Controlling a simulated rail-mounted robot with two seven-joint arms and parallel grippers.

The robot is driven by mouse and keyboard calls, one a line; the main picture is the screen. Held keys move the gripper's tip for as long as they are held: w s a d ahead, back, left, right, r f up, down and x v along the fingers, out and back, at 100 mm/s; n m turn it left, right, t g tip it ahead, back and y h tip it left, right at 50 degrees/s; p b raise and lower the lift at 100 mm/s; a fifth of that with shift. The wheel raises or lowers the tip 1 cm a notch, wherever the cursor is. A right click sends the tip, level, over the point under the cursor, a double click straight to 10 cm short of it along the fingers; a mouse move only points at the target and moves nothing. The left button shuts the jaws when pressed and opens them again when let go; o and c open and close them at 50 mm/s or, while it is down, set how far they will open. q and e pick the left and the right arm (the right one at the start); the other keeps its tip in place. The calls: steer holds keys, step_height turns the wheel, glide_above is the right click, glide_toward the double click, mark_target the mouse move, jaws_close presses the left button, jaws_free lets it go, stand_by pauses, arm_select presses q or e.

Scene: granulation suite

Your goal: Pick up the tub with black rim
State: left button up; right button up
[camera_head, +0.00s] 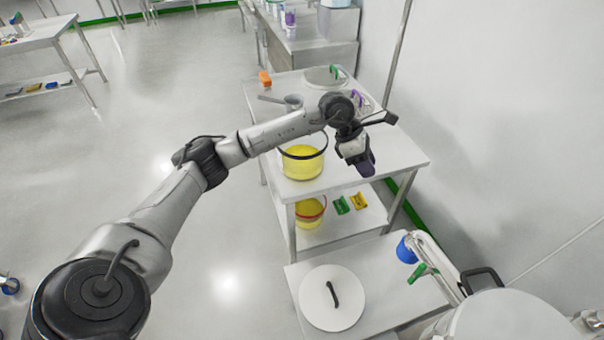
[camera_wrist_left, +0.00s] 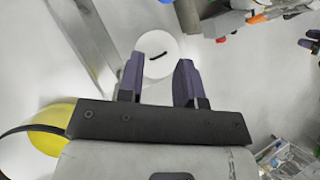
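The tub with black rim (camera_head: 303,166) is yellow inside and stands on the white table in the head view, partly hidden behind my left arm. Its yellow side and a dark arc show at the lower left of the left wrist view (camera_wrist_left: 52,138). My left gripper (camera_head: 366,164) appears to the right of the tub in the head view, pointing downward and apart from it. In the left wrist view its two dark purple fingers (camera_wrist_left: 159,82) stand apart with nothing between them. I cannot make out my right gripper.
A yellow tub with red rim (camera_head: 309,212) is on the lower shelf (camera_head: 335,226) beside small green and yellow items. A white lid with black handle (camera_head: 332,298) lies on the nearer table (camera_head: 398,296). An orange item (camera_head: 265,78) sits at the far table corner. Open floor lies left.

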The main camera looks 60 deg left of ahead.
arm_select(q)
steer(key=s+a+g+y+b, duration=0.1)
steer(key=s+a+y+b, duration=0.1)
steer(key=a, duration=0.4)
steer(key=s+a+n+g+y+b, duration=0.1)
steer(key=s+a+y+b, duration=0.1)
steer(key=a, duration=0.5)
steer(key=s+a+f+n+g+y+b, duration=0.1)
steer(key=s+a+y+b, duration=0.1)
steer(key=a, duration=0.4)
steer(key=shift+s+a+f+g+y, duration=0.1)
steer(key=shift+s+a+g+y, duration=0.1)
steer(key=shift+s+g+y, duration=0.15)
steer(key=b, duration=0.2)
glide_above(304, 166)
step_height(304, 166, down, 5)
steer(key=shift+s+a+f, duration=0.1)
steer(key=shift+s+f, duration=0.05)
steer(key=shift+f, duration=0.85)
arm_select(e)
step_height(304, 166, down, 10)
arm_select(q)
step_height(304, 166, down, 5)
steer(key=shift+f+b, duration=0.1)
steer(key=shift+b, duration=1.1)
arm_select(e)
steer(key=shift+a+f, duration=0.2)
steer(key=shift+f, duration=0.85)
arm_select(q)
steer(key=shift+c, duration=0.3)
